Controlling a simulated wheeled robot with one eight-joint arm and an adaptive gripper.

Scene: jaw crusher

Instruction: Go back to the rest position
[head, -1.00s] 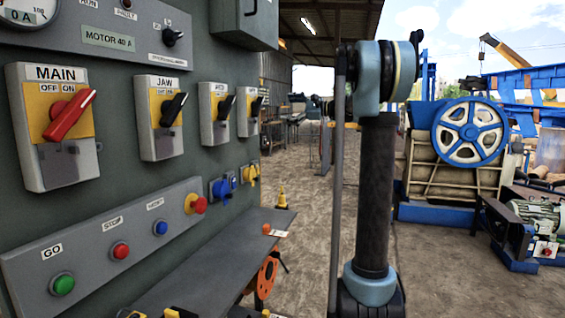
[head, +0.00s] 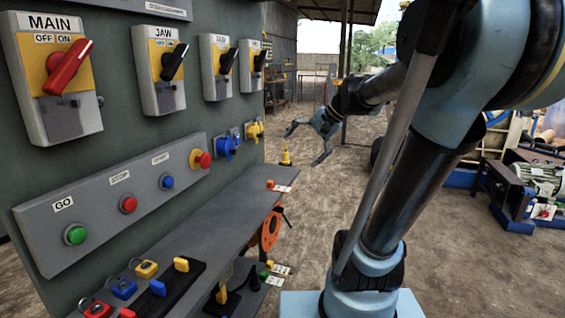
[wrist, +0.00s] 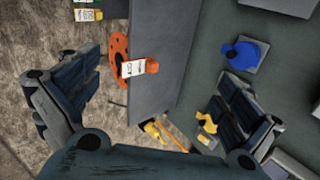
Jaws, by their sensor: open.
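My gripper (head: 309,139) is open and empty in the head view, held out past the far end of the control panel (head: 110,110), above open ground. My arm reaches across the right half of the head view, bent at the elbow. In the wrist view the two fingers of my gripper (wrist: 150,112) are spread wide, with nothing between them but the shelf and items well beyond. No marker for a rest position shows.
The panel carries a red MAIN switch (head: 68,67), a JAW switch (head: 172,62) and a green GO button (head: 75,235). A shelf (head: 225,212) juts out below, holding padlocks and tags. An orange reel (head: 270,229) hangs beside it. A motor (head: 540,178) stands at right.

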